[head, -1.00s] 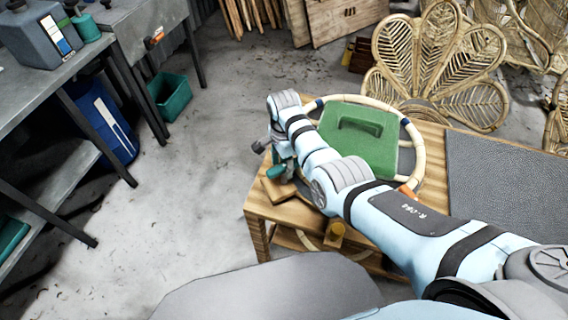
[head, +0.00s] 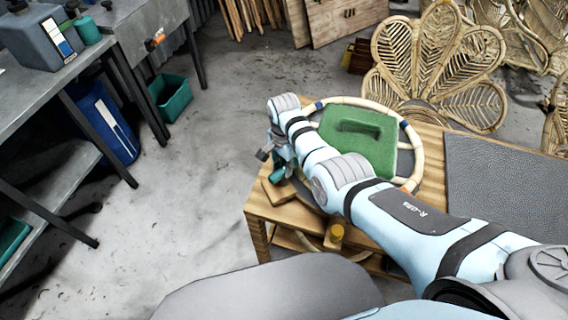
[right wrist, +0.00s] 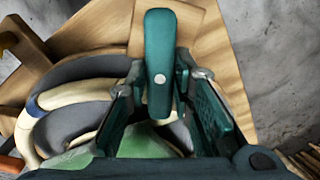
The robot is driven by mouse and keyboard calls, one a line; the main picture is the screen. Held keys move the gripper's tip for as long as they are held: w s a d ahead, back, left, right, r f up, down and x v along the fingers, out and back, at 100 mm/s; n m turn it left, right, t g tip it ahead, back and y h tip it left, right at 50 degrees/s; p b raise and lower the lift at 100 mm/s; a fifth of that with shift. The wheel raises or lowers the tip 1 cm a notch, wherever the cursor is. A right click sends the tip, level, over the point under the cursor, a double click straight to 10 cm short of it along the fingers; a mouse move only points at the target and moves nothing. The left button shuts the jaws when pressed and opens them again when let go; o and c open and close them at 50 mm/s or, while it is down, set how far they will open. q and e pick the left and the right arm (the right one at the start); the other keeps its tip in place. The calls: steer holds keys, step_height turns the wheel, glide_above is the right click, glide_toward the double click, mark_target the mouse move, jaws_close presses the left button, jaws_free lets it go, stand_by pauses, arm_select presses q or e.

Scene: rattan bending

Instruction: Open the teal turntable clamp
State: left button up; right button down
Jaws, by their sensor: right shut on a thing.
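The teal turntable clamp shows in the right wrist view as a rounded teal lever (right wrist: 160,50) with a pale round pin. In the head view a small teal part of the clamp (head: 279,173) shows at the table's left edge, mostly hidden by my right gripper (head: 272,162). In the right wrist view the gripper's two fingers (right wrist: 165,90) stand on either side of the lever, shut on its near part. A pale rattan ring (head: 414,135) lies on the table around a green block with a handle (head: 362,138). My left gripper is out of view.
The wooden table (head: 434,150) carries a dark grey mat (head: 510,190) at right. Petal-shaped rattan chair backs (head: 435,65) stand behind it. A grey workbench (head: 40,85) and a teal bin (head: 170,95) are at left. Floor between them is clear.

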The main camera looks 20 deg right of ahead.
steer(key=n+p, duration=0.1)
steer(key=n, duration=0.2)
steer(key=shift+n, duration=0.4)
steer(key=n, duration=0.3)
steer(key=shift+n, duration=0.3)
steer(key=n, duration=0.3)
steer(key=shift+n+p, duration=0.3)
steer(key=shift+p, duration=0.05)
steer(key=shift+n, duration=2.1)
steer(key=c, duration=1.4)
jaws_free()
step_height(320, 180, up, 12)
